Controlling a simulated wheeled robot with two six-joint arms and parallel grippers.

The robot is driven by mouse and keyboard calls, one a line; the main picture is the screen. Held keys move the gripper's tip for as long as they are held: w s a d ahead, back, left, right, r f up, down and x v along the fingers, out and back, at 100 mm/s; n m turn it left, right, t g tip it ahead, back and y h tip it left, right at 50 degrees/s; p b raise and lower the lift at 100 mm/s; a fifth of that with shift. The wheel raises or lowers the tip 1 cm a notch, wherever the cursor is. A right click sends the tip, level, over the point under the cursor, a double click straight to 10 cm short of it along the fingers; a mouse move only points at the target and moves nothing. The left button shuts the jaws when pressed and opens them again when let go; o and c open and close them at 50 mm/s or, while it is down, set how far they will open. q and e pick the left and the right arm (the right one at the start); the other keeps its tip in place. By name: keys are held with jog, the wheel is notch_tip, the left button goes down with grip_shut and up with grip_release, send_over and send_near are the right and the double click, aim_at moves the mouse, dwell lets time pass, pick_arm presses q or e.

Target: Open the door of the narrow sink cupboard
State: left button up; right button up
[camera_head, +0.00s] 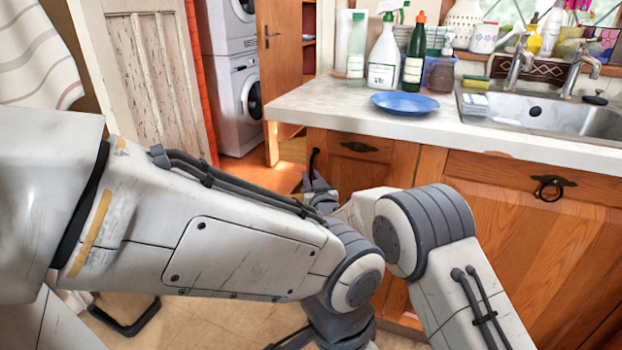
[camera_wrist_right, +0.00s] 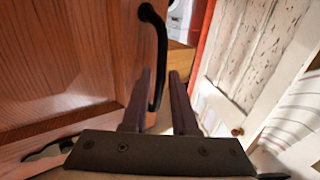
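The wooden sink cupboard front (camera_head: 345,172) is under the counter's left end, mostly hidden by my arms. A black bar handle (camera_head: 313,160) shows at its left edge. In the right wrist view the wooden door (camera_wrist_right: 65,60) fills the left side, and the curved black handle (camera_wrist_right: 160,45) stands upright on it. My right gripper (camera_head: 318,188) is at the handle. Its two fingers (camera_wrist_right: 162,105) are apart, with the handle's lower end between them, close to the left finger. Contact cannot be told. My left arm crosses the foreground; dark parts at its end run off the bottom edge.
The counter (camera_head: 300,103) holds a blue plate (camera_head: 404,103), bottles and a sink (camera_head: 570,118). A drop pull (camera_head: 357,147) and a ring pull (camera_head: 551,187) stick out from the fronts. White washing machines (camera_head: 235,105) stand behind. Floor shows at lower left.

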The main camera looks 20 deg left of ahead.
jog(key=shift+w+a, duration=0.2)
jog(key=shift+w, duration=0.1)
grip_shut()
dwell(1.4)
